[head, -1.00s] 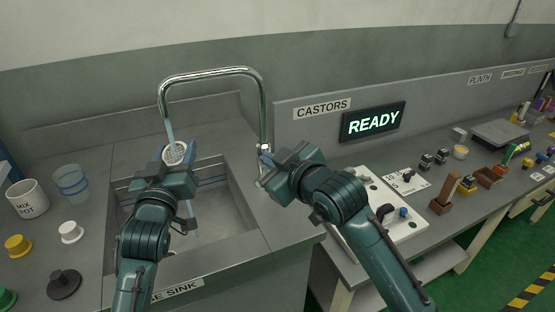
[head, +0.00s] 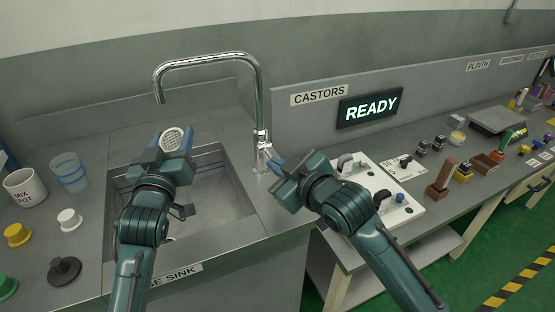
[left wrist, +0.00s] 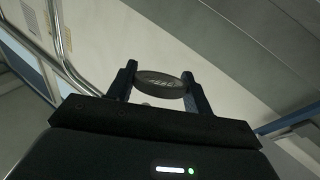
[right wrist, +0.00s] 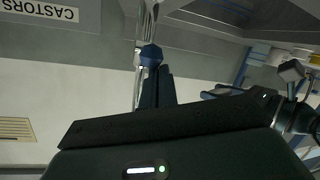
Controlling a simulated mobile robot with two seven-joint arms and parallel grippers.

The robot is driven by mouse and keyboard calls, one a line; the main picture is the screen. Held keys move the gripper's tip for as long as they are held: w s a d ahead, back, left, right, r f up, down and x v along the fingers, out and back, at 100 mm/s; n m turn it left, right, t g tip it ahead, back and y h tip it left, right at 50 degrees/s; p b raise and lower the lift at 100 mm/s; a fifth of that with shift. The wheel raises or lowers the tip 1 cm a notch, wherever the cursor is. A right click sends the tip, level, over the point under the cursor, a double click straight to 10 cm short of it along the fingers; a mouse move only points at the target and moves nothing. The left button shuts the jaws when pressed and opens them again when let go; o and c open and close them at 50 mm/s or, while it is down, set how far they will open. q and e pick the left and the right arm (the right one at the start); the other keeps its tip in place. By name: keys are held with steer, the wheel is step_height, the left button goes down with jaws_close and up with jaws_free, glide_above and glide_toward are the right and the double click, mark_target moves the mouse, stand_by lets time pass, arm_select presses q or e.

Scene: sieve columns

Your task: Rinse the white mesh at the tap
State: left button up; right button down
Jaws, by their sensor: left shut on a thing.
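The white mesh (head: 173,139) is a round, pale disc with a grid face. My left gripper (head: 173,143) is shut on it above the sink, below and a little right of the spout's end. In the left wrist view the mesh (left wrist: 160,84) sits between the two fingers, seen nearly edge-on. The chrome tap (head: 261,110) arches over the sink, and no water shows at its spout. My right gripper (head: 275,164) is beside the tap's base and lever. Its fingers lie close together with nothing visible between them in the right wrist view (right wrist: 158,85).
The sink (head: 215,205) lies below my left gripper. At left stand a mix pot (head: 25,188), a clear blue cup (head: 70,172) and several coloured stoppers. A white board (head: 375,190) with fittings lies right of my right gripper. A READY sign (head: 370,107) stands behind.

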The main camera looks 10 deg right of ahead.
steer(key=shift+f, duration=0.2)
step_height(320, 180, up, 4)
steer(key=a, duration=0.2)
steer(key=f+v, duration=0.2)
steer(key=v, duration=0.7)
steer(key=shift+s+d, duration=0.2)
steer(key=shift+s, duration=0.1)
